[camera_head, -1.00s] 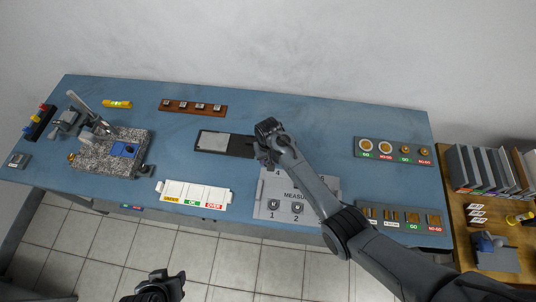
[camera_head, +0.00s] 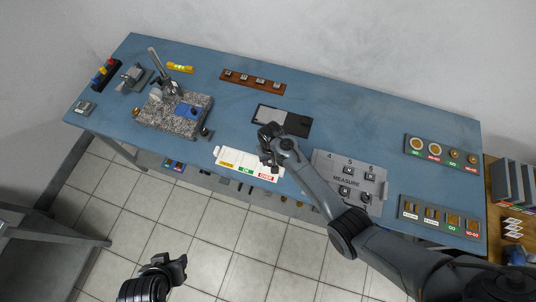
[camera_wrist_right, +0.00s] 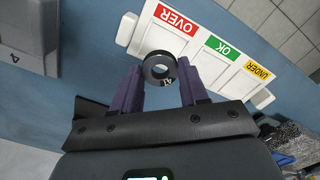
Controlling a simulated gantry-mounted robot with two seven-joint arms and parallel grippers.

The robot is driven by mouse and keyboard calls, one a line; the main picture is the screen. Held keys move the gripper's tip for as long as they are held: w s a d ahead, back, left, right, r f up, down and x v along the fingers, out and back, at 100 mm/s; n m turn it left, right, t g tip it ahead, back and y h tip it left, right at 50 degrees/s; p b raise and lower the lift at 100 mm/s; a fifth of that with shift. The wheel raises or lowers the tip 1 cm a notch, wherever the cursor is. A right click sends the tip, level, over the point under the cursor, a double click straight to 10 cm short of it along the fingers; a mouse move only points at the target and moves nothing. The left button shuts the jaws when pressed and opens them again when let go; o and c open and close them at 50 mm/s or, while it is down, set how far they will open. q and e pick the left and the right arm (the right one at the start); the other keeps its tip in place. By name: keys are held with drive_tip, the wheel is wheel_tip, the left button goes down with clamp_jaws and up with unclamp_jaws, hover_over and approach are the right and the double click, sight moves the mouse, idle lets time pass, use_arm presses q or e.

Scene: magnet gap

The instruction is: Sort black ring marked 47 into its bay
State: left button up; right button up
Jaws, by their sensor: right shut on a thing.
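The black ring (camera_wrist_right: 159,68) sits between the purple fingertips of my right gripper (camera_wrist_right: 161,78) in the right wrist view; part of its white mark shows. My right gripper is shut on it. The white sorting tray (camera_wrist_right: 226,20) has bays labelled OVER, OK and UNDER, and the ring appears near the OVER end. In the head view my right gripper (camera_head: 268,146) is over the right end of the tray (camera_head: 222,153), where the ring cannot be made out. My left gripper (camera_head: 168,268) is off the front of the table; its jaw state is unclear.
The grey MEASURE board (camera_head: 322,165) with several numbered spots lies right of my right gripper. A black-and-grey pad (camera_head: 292,118) lies behind it. A granite gauge stand (camera_head: 155,119) stands left. Gauge trays (camera_head: 448,141) line the right end.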

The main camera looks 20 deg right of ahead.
drive_tip(key=shift+a, duration=0.2)
drive_tip(key=shift+r+p, duration=0.1)
drive_tip(key=shift+p, duration=0.35)
drive_tip(key=shift+f+b, duration=2.05)
drive_tip(key=shift+f, duration=0.85)
drive_tip(key=shift+f, duration=0.2)
drive_tip(key=o, duration=1.2)
drive_tip(key=shift+c, duration=0.2)
drive_tip(key=c, duration=0.5)
